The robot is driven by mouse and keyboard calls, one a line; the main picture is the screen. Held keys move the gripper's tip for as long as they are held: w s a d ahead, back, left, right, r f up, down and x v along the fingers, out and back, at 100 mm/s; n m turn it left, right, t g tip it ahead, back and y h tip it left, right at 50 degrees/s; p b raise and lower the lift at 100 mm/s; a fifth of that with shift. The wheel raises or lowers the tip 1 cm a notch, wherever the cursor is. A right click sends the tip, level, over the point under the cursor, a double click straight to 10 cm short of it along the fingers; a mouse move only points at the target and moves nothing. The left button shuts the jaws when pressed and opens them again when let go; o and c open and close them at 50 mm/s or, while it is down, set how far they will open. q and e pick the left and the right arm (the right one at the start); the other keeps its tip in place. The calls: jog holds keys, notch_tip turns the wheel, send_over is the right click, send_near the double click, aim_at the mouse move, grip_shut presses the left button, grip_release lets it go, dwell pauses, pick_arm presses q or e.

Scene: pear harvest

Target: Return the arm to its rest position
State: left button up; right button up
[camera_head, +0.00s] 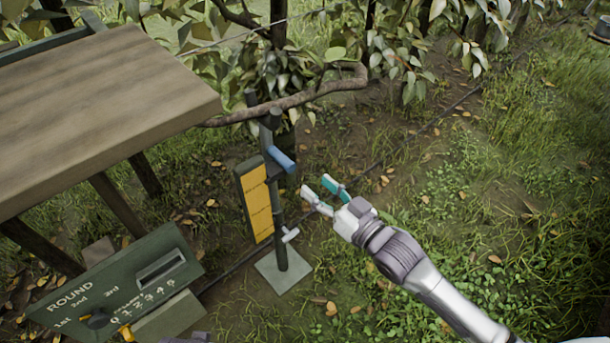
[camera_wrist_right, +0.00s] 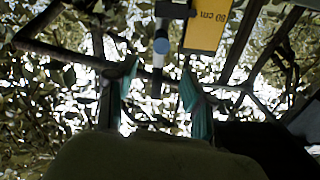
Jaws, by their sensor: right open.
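My right arm comes in from the lower right in the head view. My right gripper (camera_head: 325,196) is open, with nothing between its teal-lined fingers. It is in the air to the right of a dark post stand, apart from it as far as I can tell. In the right wrist view the two fingers of the right gripper (camera_wrist_right: 158,98) stand apart, with branches and leaves behind them. My left gripper is not in view.
The post (camera_head: 278,215) has a blue cylinder (camera_head: 281,158), a yellow panel (camera_head: 256,203) and a square base plate (camera_head: 284,270). A wooden tabletop (camera_head: 90,110) is at left, above a green ROUND board (camera_head: 120,285). A branch (camera_head: 300,98) crosses behind. Grass at right is open.

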jog(key=shift+v, duration=0.8)
